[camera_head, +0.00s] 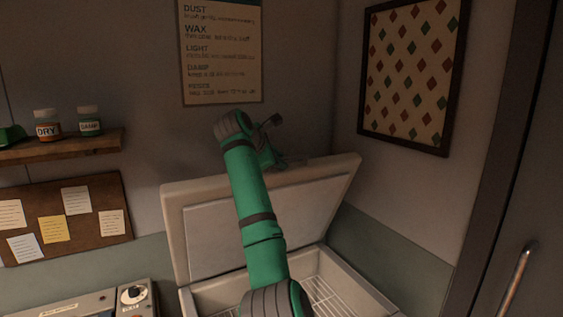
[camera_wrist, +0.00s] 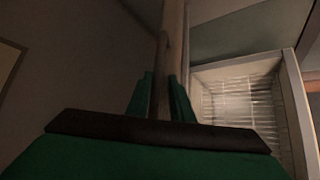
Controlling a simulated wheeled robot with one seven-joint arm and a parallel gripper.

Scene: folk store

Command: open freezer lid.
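The freezer (camera_head: 345,282) is a pale chest at the lower middle of the head view. Its lid (camera_head: 322,205) stands raised and tilted back, its inner panel facing me, and the wire-racked inside shows below. My green arm crosses in front of the lid. My gripper (camera_head: 275,146) is at the lid's top edge, partly hidden by my wrist. In the wrist view, the gripper's green fingers (camera_wrist: 160,98) lie on either side of the lid's edge (camera_wrist: 168,50). I cannot tell whether they press on it. The freezer's inside (camera_wrist: 238,105) shows at right.
A patterned picture (camera_head: 410,75) and a text poster (camera_head: 222,60) hang on the walls behind. A shelf with jars (camera_head: 60,150) and a corkboard (camera_head: 95,228) are at left. A counter unit with a dial (camera_head: 90,303) stands left of the freezer. A door handle (camera_head: 518,280) is at right.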

